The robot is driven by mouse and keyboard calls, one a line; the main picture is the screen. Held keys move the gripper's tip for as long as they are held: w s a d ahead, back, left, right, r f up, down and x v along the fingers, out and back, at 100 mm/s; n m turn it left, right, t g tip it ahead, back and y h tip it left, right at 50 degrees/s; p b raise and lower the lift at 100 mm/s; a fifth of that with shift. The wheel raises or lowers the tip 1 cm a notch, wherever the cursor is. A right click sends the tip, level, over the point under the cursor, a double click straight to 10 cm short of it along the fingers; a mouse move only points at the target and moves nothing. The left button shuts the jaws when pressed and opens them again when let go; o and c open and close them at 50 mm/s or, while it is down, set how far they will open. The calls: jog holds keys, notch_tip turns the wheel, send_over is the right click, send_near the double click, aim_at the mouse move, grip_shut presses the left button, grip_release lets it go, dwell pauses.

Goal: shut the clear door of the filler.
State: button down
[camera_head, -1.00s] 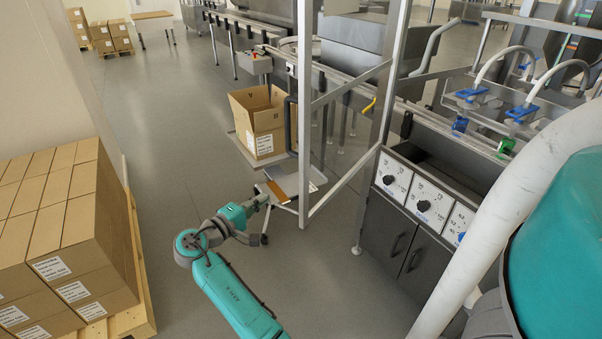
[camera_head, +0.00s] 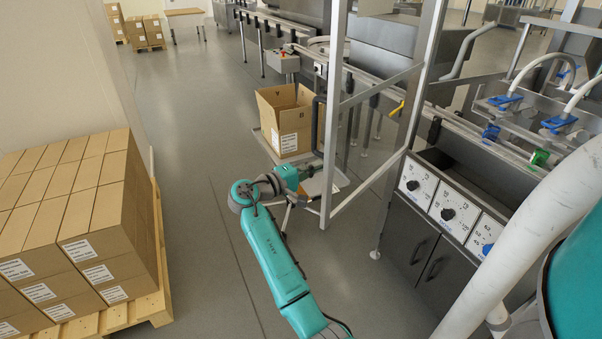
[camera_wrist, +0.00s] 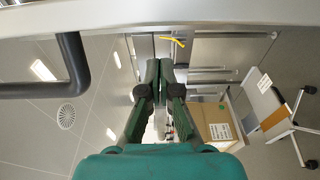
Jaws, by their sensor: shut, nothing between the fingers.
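The clear door (camera_head: 368,130) of the filler stands open, swung out from the machine, with a metal frame and see-through panel. Its dark handle (camera_head: 317,125) is on the outer upright. In the wrist view the handle (camera_wrist: 72,62) is at upper left and a pale frame bar (camera_wrist: 200,14) crosses the top. My gripper (camera_head: 309,171) is near that outer upright, just below the handle. In the wrist view my gripper (camera_wrist: 160,66) is shut and empty, its fingertips pointing towards the frame bar. I cannot tell whether it touches the door.
The filler's dark cabinet (camera_head: 420,230) with white dial panels is at right. An open carton (camera_head: 285,120) stands behind the door's outer edge, by a small wheeled stand (camera_wrist: 275,108). Stacked boxes (camera_head: 80,200) on a pallet fill the left. Grey floor between is clear.

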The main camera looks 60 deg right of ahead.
aim_at(325, 173)
jog(key=shift+s+a, duration=0.2)
jog(key=shift+s, duration=0.7)
jog(key=shift+s+a, duration=0.2)
jog(key=shift+s, duration=0.7)
